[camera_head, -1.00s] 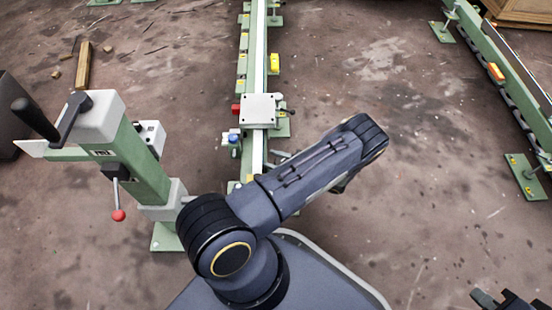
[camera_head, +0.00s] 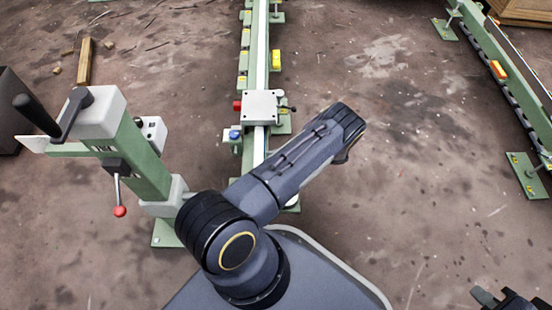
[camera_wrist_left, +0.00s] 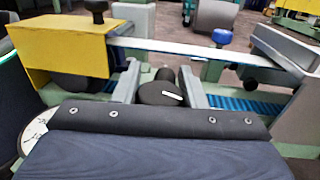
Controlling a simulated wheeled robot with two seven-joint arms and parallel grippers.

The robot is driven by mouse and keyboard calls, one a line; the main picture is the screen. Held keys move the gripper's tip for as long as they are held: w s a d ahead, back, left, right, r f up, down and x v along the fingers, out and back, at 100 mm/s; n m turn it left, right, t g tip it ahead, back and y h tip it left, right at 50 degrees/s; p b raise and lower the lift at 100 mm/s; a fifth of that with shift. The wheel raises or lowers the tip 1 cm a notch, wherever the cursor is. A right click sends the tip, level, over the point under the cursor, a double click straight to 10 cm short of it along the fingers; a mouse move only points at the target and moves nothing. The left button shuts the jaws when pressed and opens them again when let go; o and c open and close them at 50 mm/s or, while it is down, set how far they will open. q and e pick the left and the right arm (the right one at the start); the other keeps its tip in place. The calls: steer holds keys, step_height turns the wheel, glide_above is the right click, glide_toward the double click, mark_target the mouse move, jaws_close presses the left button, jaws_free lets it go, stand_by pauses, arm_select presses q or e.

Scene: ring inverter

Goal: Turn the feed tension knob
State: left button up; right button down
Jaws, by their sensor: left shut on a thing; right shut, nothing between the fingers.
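A black round knob (camera_wrist_left: 160,92) with a white mark sits low in the middle of the left wrist view. My left gripper (camera_wrist_left: 162,82) has its two grey fingers on either side of it and is shut on it. The knob's lower part is hidden behind the dark wrist housing. In the head view my left arm's forearm covers the left gripper and this knob. My right gripper (camera_head: 508,299) is a dark shape at the bottom right edge, partly cut off, shut and empty, far from the machine.
A yellow block (camera_wrist_left: 65,48) and a blue knob (camera_wrist_left: 222,37) stand near the left gripper. In the head view a green post (camera_head: 140,165) with a black crank and red-ball lever (camera_head: 119,211) stands left. A green rail (camera_head: 247,60) runs away from me. Open floor lies right.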

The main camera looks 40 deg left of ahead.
arm_select(q)
steer(key=o, duration=1)
steer(key=shift+v, duration=3.9)
